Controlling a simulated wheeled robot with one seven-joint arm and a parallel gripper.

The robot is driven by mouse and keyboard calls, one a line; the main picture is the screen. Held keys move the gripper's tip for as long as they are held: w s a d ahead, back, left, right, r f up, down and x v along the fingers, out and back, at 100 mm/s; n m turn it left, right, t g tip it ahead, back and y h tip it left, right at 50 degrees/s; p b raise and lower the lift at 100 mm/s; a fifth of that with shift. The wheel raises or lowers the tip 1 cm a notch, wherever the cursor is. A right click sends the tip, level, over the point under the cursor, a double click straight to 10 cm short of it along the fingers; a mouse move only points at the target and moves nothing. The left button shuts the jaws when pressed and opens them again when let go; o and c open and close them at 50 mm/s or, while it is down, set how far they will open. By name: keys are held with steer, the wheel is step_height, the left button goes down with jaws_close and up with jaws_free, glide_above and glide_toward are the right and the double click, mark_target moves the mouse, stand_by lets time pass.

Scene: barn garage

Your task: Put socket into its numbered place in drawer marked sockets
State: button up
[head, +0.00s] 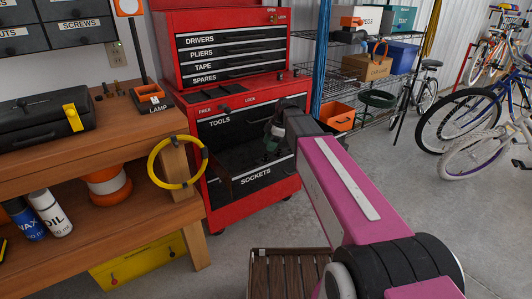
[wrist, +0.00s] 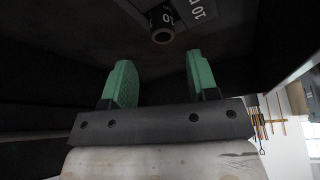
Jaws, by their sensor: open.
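The red tool chest (head: 177,110) has a drawer marked SOCKETS (head: 256,177) low down, which looks pulled out with a dark inside. My gripper (head: 271,140) is over this drawer in the head view. In the wrist view its two green fingers (wrist: 160,80) are apart with nothing between them. A dark socket (wrist: 162,24) marked 10 is just beyond the fingertips, clear of both. A white printed 10 (wrist: 203,10) is on the dark surface beside it. I cannot tell whether the socket sits fully in a recess. My arm hides part of the drawer in the head view.
A wooden workbench (head: 135,135) with a black case (head: 42,122), a lamp base (head: 152,98) and small dark pieces (head: 112,89) stands left. A yellow ring (head: 152,166) hangs at its edge. A slatted wooden top (head: 290,272) is in front. Shelves (head: 345,72) and bikes stand right.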

steer(key=v, duration=0.6)
steer(key=shift+d+r, duration=0.15)
steer(key=shift+d, duration=0.05)
